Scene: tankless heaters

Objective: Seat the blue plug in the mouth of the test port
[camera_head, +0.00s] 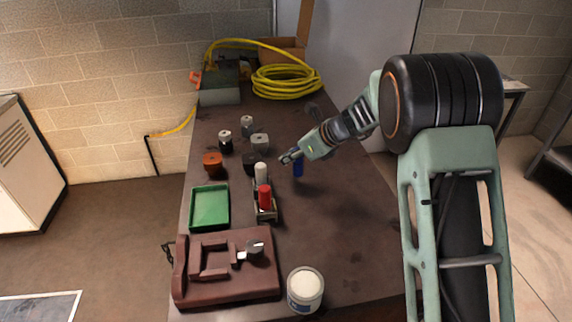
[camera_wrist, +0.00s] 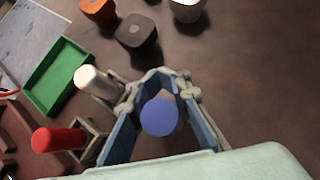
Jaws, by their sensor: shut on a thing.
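The blue plug (camera_head: 298,168) is an upright cylinder under my gripper (camera_head: 291,157), above the right half of the dark table. In the wrist view, the round top of the blue plug (camera_wrist: 160,117) sits between the two fingers of my gripper (camera_wrist: 160,95), which is shut on it. Whether its lower end touches the table is hard to tell. A brown fixture (camera_head: 190,292) stands at the table's near left, with a grey round fitting (camera_head: 256,247) on it. I cannot tell for sure which part is the test port; no open mouth is visible.
A small rack (camera_head: 264,215) holds a white plug (camera_head: 261,171) and a red plug (camera_head: 265,195). Beside it lies a green tray (camera_head: 209,207). Several knob-like blocks, one orange (camera_head: 212,160), stand behind. A white-topped can (camera_head: 305,287) stands in front. The table's right side is clear.

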